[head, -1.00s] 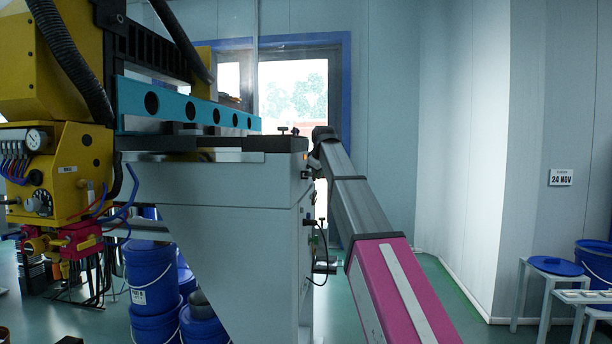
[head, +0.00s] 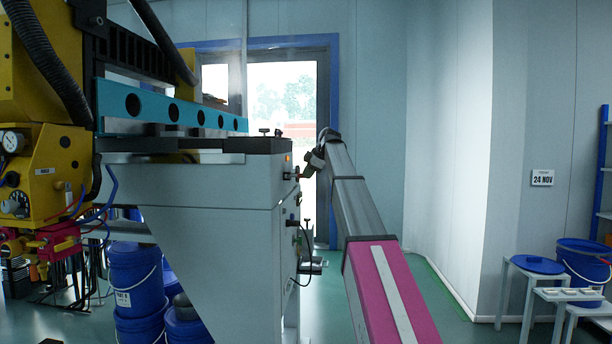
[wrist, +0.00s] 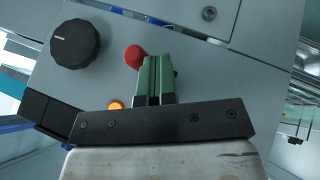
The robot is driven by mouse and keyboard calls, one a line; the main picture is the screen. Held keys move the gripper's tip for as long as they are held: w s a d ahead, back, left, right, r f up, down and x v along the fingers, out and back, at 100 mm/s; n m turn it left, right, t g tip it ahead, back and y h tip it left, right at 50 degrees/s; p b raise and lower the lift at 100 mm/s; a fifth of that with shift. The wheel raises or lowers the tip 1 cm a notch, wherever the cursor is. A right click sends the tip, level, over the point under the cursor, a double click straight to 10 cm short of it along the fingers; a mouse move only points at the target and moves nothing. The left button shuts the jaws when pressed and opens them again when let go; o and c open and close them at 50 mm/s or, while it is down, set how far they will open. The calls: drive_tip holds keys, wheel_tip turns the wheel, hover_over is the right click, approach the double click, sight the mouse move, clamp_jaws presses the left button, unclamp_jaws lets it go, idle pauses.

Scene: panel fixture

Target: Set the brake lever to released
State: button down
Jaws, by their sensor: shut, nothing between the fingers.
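The control panel is the grey side face (wrist: 215,85) of a cabinet. In the wrist view it carries a red ball (wrist: 135,57), which looks like the brake lever's knob. The lever's shaft is hidden, so its setting cannot be told. My gripper (wrist: 155,62) has its green fingers shut with nothing between them. The fingertips lie just right of the red ball in the picture; whether they touch it cannot be told. In the head view my gripper (head: 307,169) is beside the cabinet's right face, with a small red spot (head: 297,172) close to it.
A black round knob (wrist: 76,43) and a lit orange lamp (wrist: 115,104) sit on the panel near the red ball. A cable (head: 305,255) hangs lower on the cabinet (head: 230,240). The floor between is clear.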

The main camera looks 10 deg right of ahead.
drive_tip(key=shift+w+d, duration=0.2)
drive_tip(key=shift+w, duration=0.75)
drive_tip(key=shift+a, duration=0.15)
drive_tip(key=shift+s+a, duration=0.3)
drive_tip(key=shift+a, duration=0.4)
drive_tip(key=shift+r, duration=0.1)
